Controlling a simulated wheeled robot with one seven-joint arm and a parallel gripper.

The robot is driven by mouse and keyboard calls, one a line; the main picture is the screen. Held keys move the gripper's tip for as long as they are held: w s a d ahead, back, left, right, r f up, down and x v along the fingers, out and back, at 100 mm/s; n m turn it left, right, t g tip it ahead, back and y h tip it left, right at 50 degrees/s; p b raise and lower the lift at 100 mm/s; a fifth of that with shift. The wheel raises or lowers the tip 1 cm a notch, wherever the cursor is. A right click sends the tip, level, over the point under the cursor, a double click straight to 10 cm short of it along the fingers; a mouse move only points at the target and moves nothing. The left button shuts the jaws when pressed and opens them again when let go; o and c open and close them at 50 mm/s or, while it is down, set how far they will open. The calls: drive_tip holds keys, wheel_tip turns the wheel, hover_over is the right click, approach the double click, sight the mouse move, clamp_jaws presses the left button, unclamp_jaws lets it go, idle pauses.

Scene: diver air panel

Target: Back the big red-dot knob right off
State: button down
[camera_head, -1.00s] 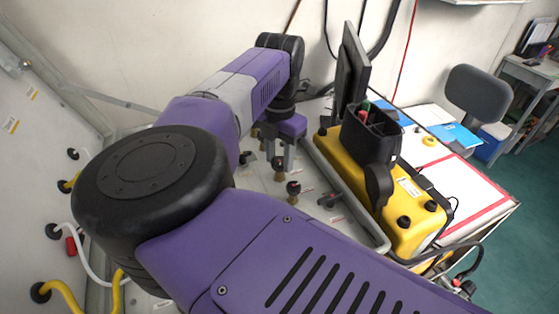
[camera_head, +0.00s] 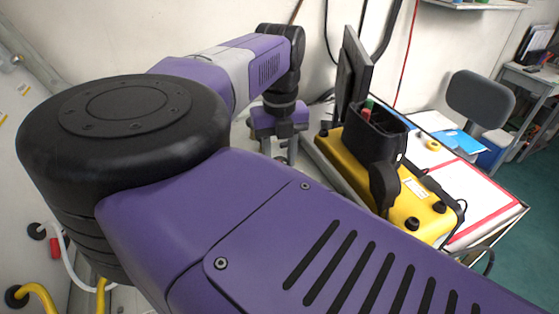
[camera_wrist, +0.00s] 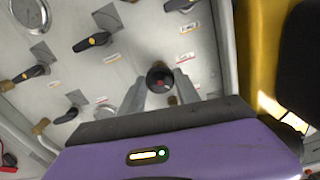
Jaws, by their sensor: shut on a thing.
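The big knob (camera_wrist: 159,77) is black and round with a red dot on its face. In the wrist view it sits between the two grey fingers of my gripper (camera_wrist: 161,90), which is shut on it. In the head view my gripper (camera_head: 280,148) reaches down to the panel beside the yellow case. There the knob is not clearly visible, being hidden by my gripper and arm.
In the wrist view, several black lever handles, including one with a yellow dot (camera_wrist: 93,41), stand on the grey panel (camera_wrist: 60,98) left of the knob. A yellow case (camera_head: 405,210) and a monitor (camera_head: 352,85) stand close on the right.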

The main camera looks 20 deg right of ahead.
drive_tip(key=n+b, duration=0.2)
drive_tip(key=n, duration=0.3)
drive_tip(key=shift+n, duration=0.3)
drive_tip(key=n+b, duration=0.2)
drive_tip(key=n, duration=0.2)
drive_tip(key=shift+n, duration=0.3)
drive_tip(key=shift+r, duration=0.1)
drive_tip(key=shift+w, duration=0.1)
drive_tip(key=c, duration=0.9)
unclamp_jaws()
drive_tip(key=shift+r+b, duration=0.4)
drive_tip(key=shift+r, duration=3.45)
